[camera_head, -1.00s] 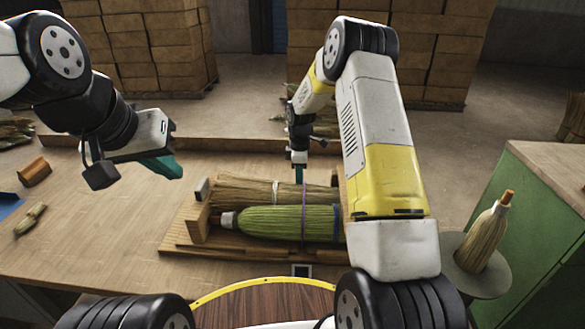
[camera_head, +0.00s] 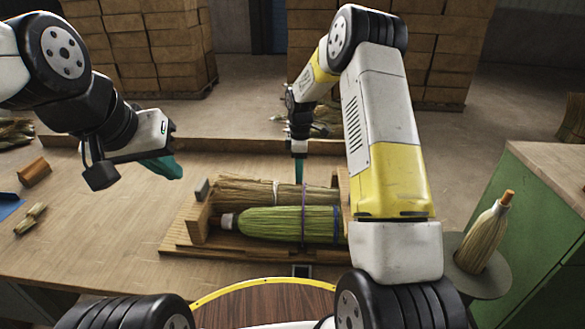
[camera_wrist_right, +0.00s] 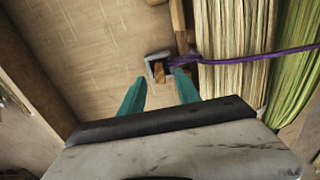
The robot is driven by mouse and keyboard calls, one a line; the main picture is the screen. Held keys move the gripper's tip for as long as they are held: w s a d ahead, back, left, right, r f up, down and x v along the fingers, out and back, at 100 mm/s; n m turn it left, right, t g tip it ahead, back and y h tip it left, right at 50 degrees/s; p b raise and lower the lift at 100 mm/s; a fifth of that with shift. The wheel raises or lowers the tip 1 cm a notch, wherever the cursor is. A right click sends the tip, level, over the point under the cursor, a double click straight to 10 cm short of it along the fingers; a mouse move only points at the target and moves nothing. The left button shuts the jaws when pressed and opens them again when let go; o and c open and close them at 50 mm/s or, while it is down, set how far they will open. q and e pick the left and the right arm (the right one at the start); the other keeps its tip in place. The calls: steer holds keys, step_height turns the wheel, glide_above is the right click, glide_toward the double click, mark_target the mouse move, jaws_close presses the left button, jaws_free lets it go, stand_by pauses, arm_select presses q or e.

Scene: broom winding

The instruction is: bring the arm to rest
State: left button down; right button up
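My right gripper (camera_head: 299,172) points down just behind the broom cradle (camera_head: 190,248). In the right wrist view its two teal fingers (camera_wrist_right: 160,92) are apart with nothing between them. A green broom head (camera_head: 270,224) lies in the cradle in front of a tan straw bundle (camera_head: 250,190). A purple cord (camera_wrist_right: 245,56) crosses the straw and reaches a small square metal holder (camera_wrist_right: 158,66) beyond the fingertips. My left gripper (camera_head: 163,167) hangs above the table, left of the cradle and clear of it. Its finger gap does not show.
A green cabinet (camera_head: 530,220) stands at the right, beside a round stand holding a small broom (camera_head: 484,238). A wooden block (camera_head: 34,171) and a straw piece (camera_head: 30,219) lie on the left of the table (camera_head: 100,235). Stacked boxes stand behind.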

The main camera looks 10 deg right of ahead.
steer(key=s+d+r+m+t, duration=0.1)
steer(key=s+r+m, duration=0.2)
steer(key=s+r, duration=0.5)
steer(key=s+r+m+t, duration=0.1)
steer(key=s+r+m, duration=0.2)
steer(key=r, duration=1)
steer(key=s+r+m+t+y, duration=0.1)
steer(key=s+m, duration=0.3)
steer(key=s, duration=0.7)
steer(key=s+r+m+t+y, duration=0.1)
steer(key=s+r+m+t, duration=0.2)
steer(key=s, duration=0.9)
steer(key=shift+a+r+m, duration=0.15)
steer(key=shift+r+m, duration=0.55)
steer(key=shift+m, duration=0.4)
steer(key=shift+c, duration=0.2)
